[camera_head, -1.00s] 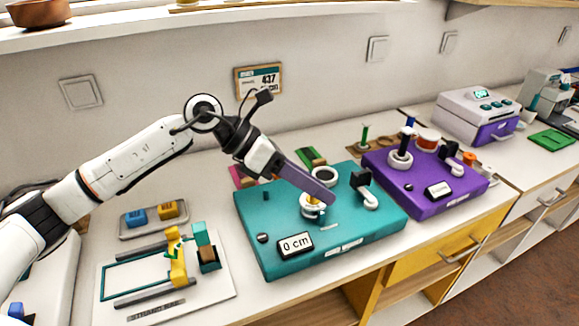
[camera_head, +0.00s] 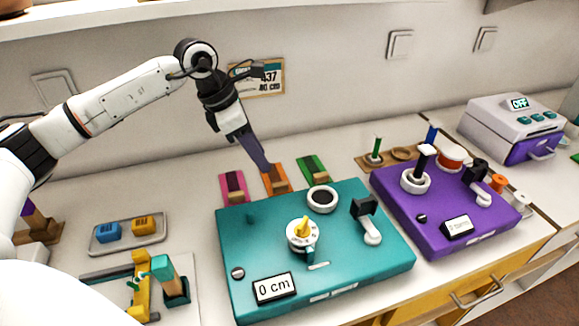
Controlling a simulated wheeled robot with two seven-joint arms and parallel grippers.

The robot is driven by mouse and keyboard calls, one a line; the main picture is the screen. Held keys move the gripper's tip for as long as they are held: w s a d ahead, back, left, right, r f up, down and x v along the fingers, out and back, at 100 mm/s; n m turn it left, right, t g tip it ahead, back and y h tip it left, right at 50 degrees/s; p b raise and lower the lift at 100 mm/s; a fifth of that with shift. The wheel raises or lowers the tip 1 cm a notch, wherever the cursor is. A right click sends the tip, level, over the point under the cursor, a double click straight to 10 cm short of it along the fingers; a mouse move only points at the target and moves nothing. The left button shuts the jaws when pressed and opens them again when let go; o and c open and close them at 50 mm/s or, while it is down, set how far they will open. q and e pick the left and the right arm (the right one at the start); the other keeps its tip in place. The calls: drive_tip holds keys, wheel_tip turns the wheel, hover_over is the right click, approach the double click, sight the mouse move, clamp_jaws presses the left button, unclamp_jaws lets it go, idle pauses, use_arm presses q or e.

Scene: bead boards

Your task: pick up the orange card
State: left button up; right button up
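The orange card (camera_head: 280,187) lies on the counter just behind the teal board (camera_head: 228,240), between a pink card (camera_head: 233,186) and a green card (camera_head: 313,170). A darker block shows on its surface. My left gripper (camera_head: 264,166) points down at the orange card, its purple-grey finger tips overlapping the card's upper part in the picture. Whether it touches the card cannot be told. Only one finger shows clearly, so the opening between the fingers is hidden. My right gripper is not in view.
The teal board carries a yellow-topped knob, a black-and-white ring and a hooked post. A purple board (camera_head: 440,240) stands to the right. A grey tray (camera_head: 100,243) with blue and yellow blocks is at the left. The wall is close behind the cards.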

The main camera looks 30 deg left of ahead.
sight(280, 183)
use_arm(q)
drive_tip(key=x, duration=0.4)
drive_tip(key=shift+w+f, duration=0.1)
drive_tip(key=shift+w, duration=0.05)
drive_tip(key=shift+p+x, duration=0.55)
drive_tip(key=shift+x, duration=2.5)
drive_tip(key=shift+w, duration=0.1)
clamp_jaws()
